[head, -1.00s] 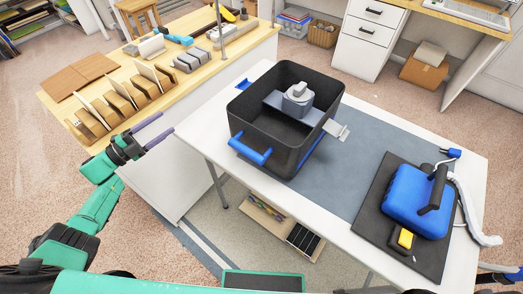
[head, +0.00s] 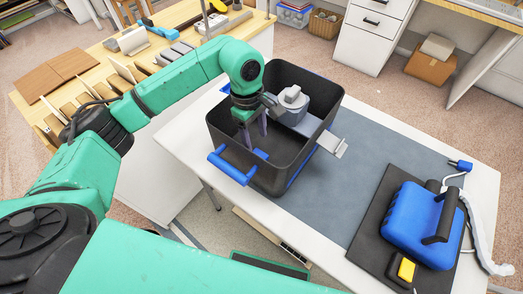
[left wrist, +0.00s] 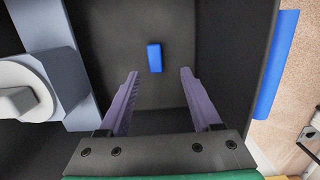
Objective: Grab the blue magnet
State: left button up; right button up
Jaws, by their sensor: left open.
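A small blue magnet (left wrist: 154,57) lies on the floor of the black bin, seen in the left wrist view. The black bin (head: 281,167) stands on the white table and has a blue handle. My left gripper (head: 254,132) reaches down into the bin from above. In the left wrist view its two purple fingers (left wrist: 158,88) are open and empty, with the magnet beyond the tips and between their lines. My right gripper is not in view.
A grey shelf with a round grey fixture (head: 291,102) spans part of the bin beside my left gripper; it also shows in the left wrist view (left wrist: 30,88).

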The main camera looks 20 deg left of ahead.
aim_at(260, 154)
pick_arm(q)
jog(key=f+p, duration=0.1)
jog(key=f, duration=0.3)
jog(key=d+f+p, duration=0.1)
jog(key=f, duration=0.1)
jog(key=shift+w+f+p, duration=0.3)
jog(key=shift+f+p, duration=0.05)
jog(key=shift+f, duration=0.5)
grip_shut()
